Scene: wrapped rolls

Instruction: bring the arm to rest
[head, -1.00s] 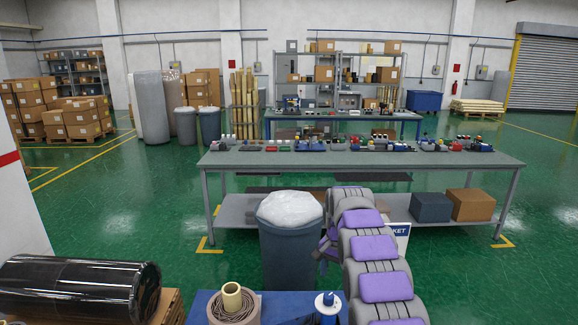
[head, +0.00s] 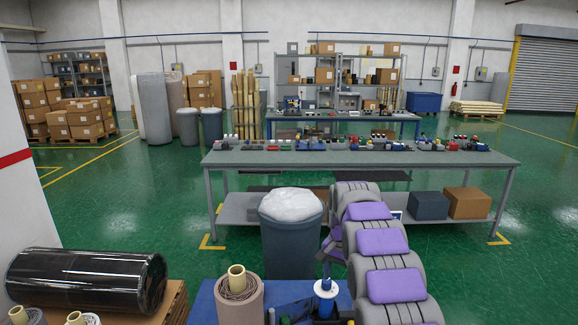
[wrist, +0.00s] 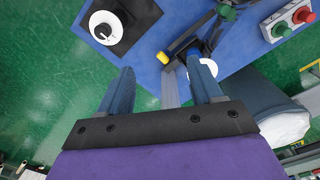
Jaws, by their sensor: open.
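My gripper (wrist: 163,78) shows in the wrist view with its two blue-grey fingers apart and nothing held between them. It is above the edge of a blue tabletop (wrist: 150,55), pointing down toward it. In the head view my purple and grey arm rises from the lower right and bends over beside a grey bin; the gripper's fingers cannot be made out there. The blue tabletop (head: 205,300) also shows at the bottom of the head view.
A brown roll with a yellow core (head: 238,295) and a white-and-blue spool (head: 326,290) stand on the blue table. A black wrapped roll (head: 85,280) lies at left. The grey bin (head: 290,250) stands ahead, before a long workbench (head: 360,158). Green floor is open at right.

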